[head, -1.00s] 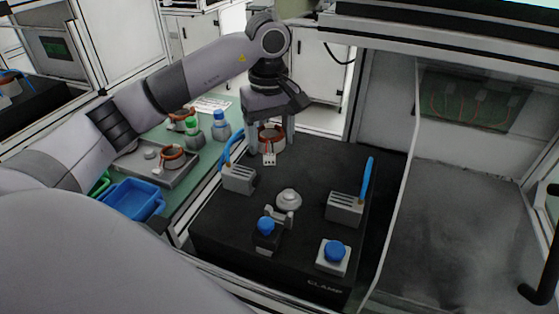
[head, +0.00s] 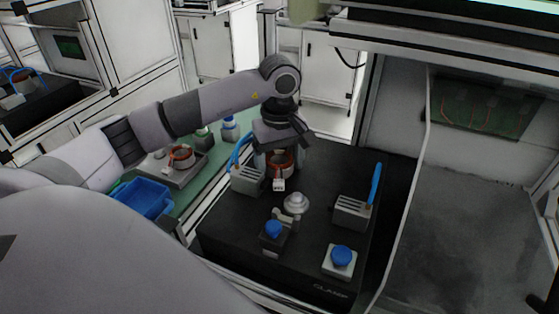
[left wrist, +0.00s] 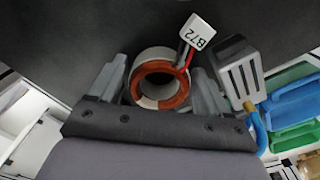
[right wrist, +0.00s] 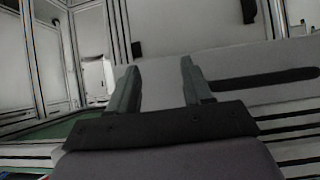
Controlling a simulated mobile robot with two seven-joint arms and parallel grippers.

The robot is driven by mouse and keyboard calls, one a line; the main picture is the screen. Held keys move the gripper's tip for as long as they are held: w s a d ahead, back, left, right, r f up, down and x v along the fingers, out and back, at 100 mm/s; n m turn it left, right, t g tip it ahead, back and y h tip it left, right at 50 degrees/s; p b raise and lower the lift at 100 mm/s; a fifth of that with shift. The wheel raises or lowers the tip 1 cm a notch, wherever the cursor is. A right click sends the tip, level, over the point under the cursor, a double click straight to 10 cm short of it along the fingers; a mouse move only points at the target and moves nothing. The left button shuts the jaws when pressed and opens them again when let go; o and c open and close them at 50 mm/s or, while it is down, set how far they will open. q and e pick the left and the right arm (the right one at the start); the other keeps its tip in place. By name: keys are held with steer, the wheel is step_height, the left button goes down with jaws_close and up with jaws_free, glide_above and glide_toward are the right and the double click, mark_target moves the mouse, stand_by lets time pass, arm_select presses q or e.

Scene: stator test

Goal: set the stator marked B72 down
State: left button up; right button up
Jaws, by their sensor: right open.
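The stator marked B72, a pale ring with copper windings, is between the fingers of my left gripper (head: 278,160) in the head view. The left wrist view shows the stator (left wrist: 160,80) with its white B72 tag (left wrist: 197,34) on red and dark leads, and the left gripper (left wrist: 160,92) shut on it. The stator is over the back part of the black clamp station (head: 235,232), behind the grey round clamp piece (head: 296,203). I cannot tell whether it touches the surface. My right gripper (right wrist: 158,88) is open and empty.
Grey slotted blocks with blue cables stand at the left (head: 247,180) and right (head: 351,211) of the station. Two blue buttons (head: 341,256) are at its front. A tray with another stator (head: 181,158) and a blue bin (head: 143,197) lie on the green bench.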

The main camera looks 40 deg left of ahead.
arm_select(q)
steer(key=shift+r, duration=0.1)
step_height(320, 180, up, 12)
stand_by(0.6)
